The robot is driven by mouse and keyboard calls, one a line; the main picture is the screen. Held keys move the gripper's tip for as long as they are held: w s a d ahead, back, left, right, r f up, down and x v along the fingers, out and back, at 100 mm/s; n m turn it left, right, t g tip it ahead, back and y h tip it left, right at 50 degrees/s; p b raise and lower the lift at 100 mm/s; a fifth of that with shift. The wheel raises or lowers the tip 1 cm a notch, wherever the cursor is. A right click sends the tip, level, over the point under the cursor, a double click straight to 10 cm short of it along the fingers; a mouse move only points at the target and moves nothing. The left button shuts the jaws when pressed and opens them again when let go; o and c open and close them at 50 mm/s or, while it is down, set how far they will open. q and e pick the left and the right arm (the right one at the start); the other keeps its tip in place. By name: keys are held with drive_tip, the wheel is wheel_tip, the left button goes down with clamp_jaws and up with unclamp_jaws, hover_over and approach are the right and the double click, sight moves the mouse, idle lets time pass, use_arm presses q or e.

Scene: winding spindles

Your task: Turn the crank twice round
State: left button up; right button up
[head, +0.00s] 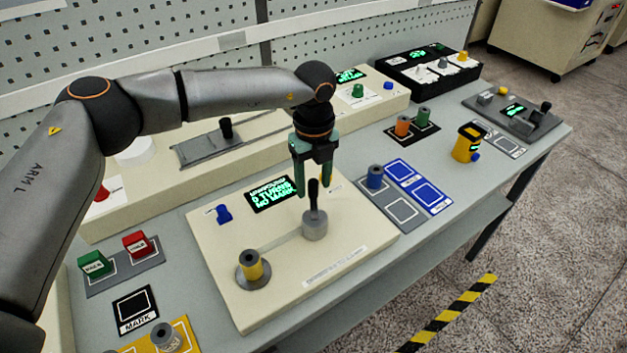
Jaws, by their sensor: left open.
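A cream winding board (350,222) lies on the grey bench. On it the crank has a grey round hub (314,229) and a black upright handle (313,194). A yellow spool (251,266) sits on a grey disc at the board's left front. A small display (271,193) with green text, too small to read surely, is behind. My left gripper (314,193) is open and points down at the black handle. Its green fingertips show on either side of the handle's top; I cannot tell whether they touch it. My right gripper is out of view.
A blue knob (223,214) stands on the board. Green (94,263) and red (138,243) blocks are to the left. A blue spool (375,177), blue cards (428,194) and a yellow device (467,143) are to the right. A perforated wall (375,35) is behind.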

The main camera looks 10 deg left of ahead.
use_arm(q)
drive_tip(key=shift+f, duration=0.6)
clamp_jaws()
